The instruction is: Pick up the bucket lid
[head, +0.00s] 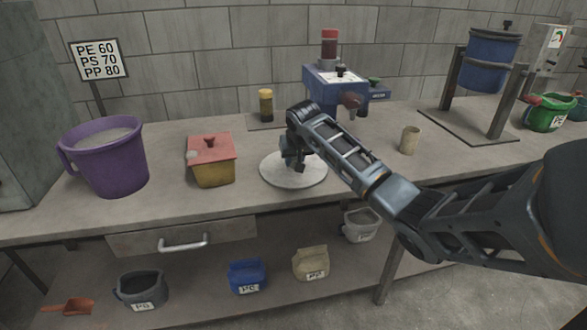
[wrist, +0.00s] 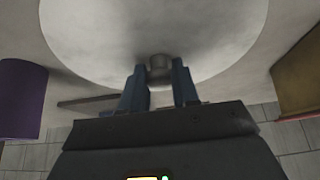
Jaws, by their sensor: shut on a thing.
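The bucket lid (head: 293,178) is a pale grey round disc at the middle of the workbench in the head view. It fills the upper part of the wrist view (wrist: 150,25). My gripper (head: 291,166) is over the lid's centre, and its two dark fingers (wrist: 159,87) are shut on the lid's small round knob (wrist: 158,64). The lid looks level. I cannot tell whether its underside touches the bench. My gripper hides part of the lid in the head view.
On the workbench (head: 370,185), a purple bucket (head: 115,165) and a yellow box with a red top (head: 212,165) stand to the left. A blue machine (head: 335,90) stands behind and a beige cup (head: 410,140) to the right. Several containers sit on the lower shelf.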

